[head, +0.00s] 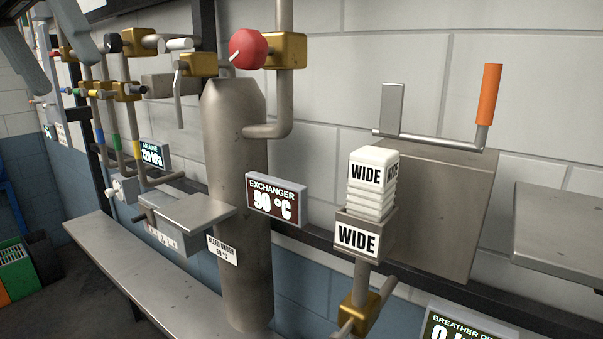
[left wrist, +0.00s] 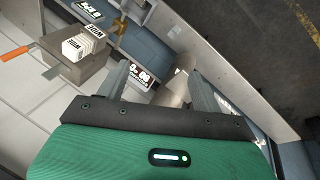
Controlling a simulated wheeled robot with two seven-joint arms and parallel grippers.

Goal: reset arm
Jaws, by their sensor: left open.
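My left gripper (head: 66,72) shows at the top left of the head view as two grey fingers in front of the pipework. In the left wrist view its fingers (left wrist: 156,72) stand apart with nothing held between them. Beyond them are the exchanger display (left wrist: 138,78) and the grey metal cylinder (left wrist: 172,92). My right gripper is in neither view.
In the head view the cylinder (head: 238,160) stands upright below a red knob (head: 248,49). The exchanger display (head: 277,200) reads 90 °C. White WIDE blocks (head: 372,180) sit stacked beside a grey box with an orange-handled lever (head: 488,95). A long ledge (head: 150,275) runs below.

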